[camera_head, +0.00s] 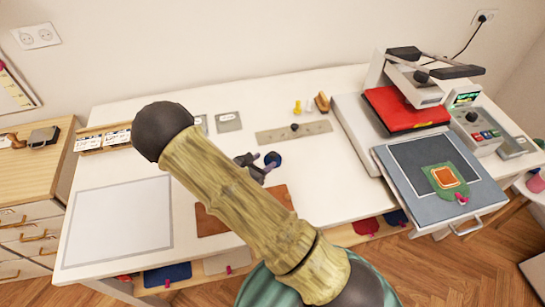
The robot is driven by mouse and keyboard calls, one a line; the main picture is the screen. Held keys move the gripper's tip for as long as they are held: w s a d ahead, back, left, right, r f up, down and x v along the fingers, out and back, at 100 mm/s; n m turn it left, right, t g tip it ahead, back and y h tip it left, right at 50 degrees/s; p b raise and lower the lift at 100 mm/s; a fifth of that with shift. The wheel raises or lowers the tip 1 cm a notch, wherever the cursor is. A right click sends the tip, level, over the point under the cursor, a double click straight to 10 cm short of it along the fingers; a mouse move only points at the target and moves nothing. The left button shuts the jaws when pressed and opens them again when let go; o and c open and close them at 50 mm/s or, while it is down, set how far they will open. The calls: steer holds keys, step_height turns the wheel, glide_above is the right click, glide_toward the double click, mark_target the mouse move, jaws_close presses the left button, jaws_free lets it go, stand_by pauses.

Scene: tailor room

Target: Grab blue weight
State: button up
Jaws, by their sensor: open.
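A small round dark blue weight (273,158) stands on the white table, right of my arm and near the middle of the table. My dark gripper (258,164) is just left of the weight, low over the table, and is open. One finger end overlaps the weight's near left side in the picture. I cannot tell whether it touches the weight or whether the weight lies between the fingers. My arm covers part of the gripper and the table to its left.
A brown leather piece (212,224) lies in front, partly under my arm. A metal ruler plate (294,132) lies behind the weight. A heat press (412,105) stands right, its lower plate (478,195) forward. A white sheet (120,220) lies left. Bare tabletop (325,175) shows right of the weight.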

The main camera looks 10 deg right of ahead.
mark_target(272, 154)
steer(key=shift+x, duration=0.9)
steer(key=shift+w+d+p, duration=0.25)
steer(key=shift+p, duration=0.1)
steer(key=p+x, duration=0.2)
steer(key=x, duration=0.2)
steer(key=shift+w+d+f, duration=0.1)
steer(key=shift+w+f, duration=0.05)
steer(key=shift+w, duration=0.15)
steer(key=shift+c, duration=0.2)
jaws_close()
